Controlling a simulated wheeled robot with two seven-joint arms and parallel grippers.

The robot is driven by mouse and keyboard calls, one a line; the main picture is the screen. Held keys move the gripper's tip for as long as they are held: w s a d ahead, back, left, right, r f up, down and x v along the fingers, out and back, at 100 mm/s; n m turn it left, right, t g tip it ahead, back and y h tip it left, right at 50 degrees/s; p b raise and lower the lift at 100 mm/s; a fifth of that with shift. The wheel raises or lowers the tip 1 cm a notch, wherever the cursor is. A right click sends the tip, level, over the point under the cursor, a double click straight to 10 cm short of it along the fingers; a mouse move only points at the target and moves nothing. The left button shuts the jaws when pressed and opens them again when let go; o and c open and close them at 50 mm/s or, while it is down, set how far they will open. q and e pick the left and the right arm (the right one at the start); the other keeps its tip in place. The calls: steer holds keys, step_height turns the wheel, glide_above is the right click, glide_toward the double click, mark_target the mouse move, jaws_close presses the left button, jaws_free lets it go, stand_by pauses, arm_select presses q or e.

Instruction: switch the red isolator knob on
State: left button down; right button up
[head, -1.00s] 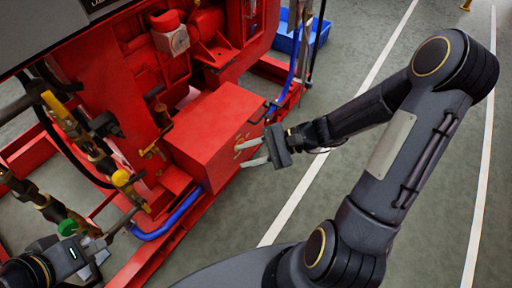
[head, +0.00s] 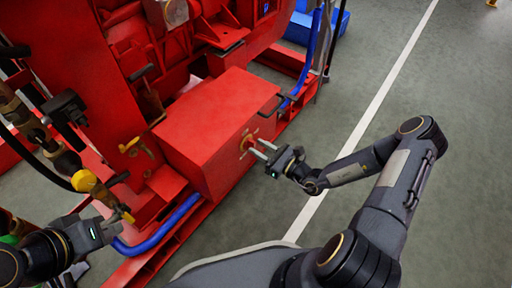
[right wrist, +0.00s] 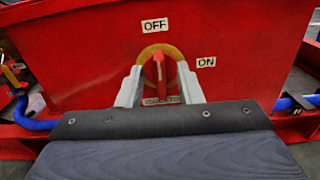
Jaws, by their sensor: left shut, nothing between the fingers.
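The red isolator knob (right wrist: 159,68) sits in a yellow ring on the front of a red box, its handle upright, pointing at the OFF label (right wrist: 154,25). The ON label (right wrist: 206,62) is to its right. In the head view the knob (head: 247,142) is small, close to the fingertips. My right gripper (right wrist: 160,72) is open, with one finger on each side of the knob; I cannot tell whether they touch it. It also shows in the head view (head: 257,148). My left gripper (head: 122,212) is shut and empty near the yellow-handled valve, at lower left.
The red box (head: 205,115) stands on the red pumpset frame. Blue hoses (head: 160,228) run beside it. Pipework with a yellow valve handle (head: 84,181) is at left, close to my left arm. A blue bin (head: 300,28) stands behind. The floor at right is clear.

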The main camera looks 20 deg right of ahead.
steer(key=shift+x, duration=1.05)
steer(key=shift+c, duration=0.3)
jaws_close()
